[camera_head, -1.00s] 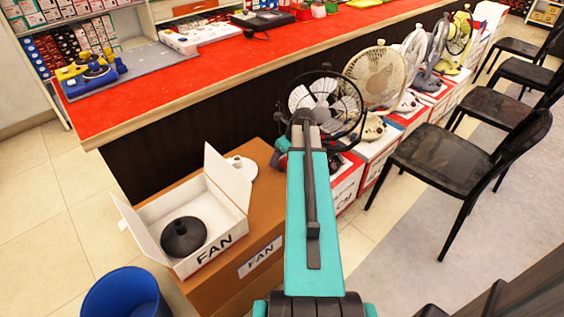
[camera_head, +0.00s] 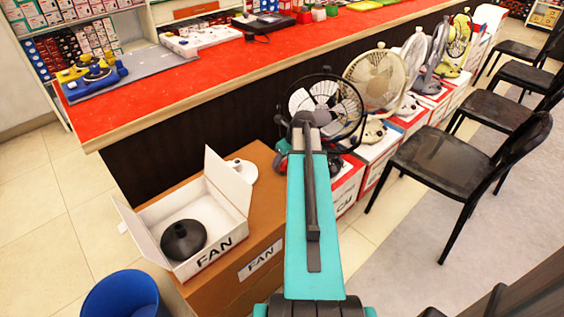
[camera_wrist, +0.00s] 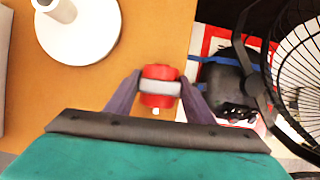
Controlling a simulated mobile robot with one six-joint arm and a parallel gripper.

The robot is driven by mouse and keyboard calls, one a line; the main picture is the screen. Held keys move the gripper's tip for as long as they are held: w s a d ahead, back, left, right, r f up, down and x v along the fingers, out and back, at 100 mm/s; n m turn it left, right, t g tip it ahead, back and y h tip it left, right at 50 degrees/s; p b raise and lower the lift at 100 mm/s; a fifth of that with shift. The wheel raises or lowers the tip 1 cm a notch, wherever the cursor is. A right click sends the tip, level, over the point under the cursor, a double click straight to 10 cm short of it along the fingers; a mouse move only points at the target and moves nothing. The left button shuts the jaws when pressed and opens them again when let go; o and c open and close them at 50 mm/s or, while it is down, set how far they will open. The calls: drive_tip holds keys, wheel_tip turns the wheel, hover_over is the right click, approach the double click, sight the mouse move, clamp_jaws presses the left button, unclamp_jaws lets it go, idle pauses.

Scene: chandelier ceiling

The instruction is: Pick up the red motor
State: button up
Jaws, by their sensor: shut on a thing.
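The red motor (camera_wrist: 159,73) is a small red cylinder with a pale band, in the middle of the wrist view. My gripper (camera_wrist: 158,88) is shut on it, with one dark finger on each side. Behind the motor is the brown top of a large cardboard box (camera_wrist: 165,30); I cannot tell whether the motor touches it. In the head view my teal arm hides most of the gripper and the motor; a bit of the gripper (camera_head: 281,160) shows beside the arm.
On the cardboard box stand an open white FAN box (camera_head: 215,255) with a black base (camera_head: 183,240) inside, and a white round stand (camera_head: 242,171). A black caged fan (camera_head: 325,105) stands close on the right. A red counter (camera_head: 200,85) runs behind. A blue bin (camera_head: 122,297) is front left.

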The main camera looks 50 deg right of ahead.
drive_tip(key=shift+r+p, duration=0.65)
drive_tip(key=shift+r, duration=4.35)
drive_tip(key=shift+s, duration=0.1)
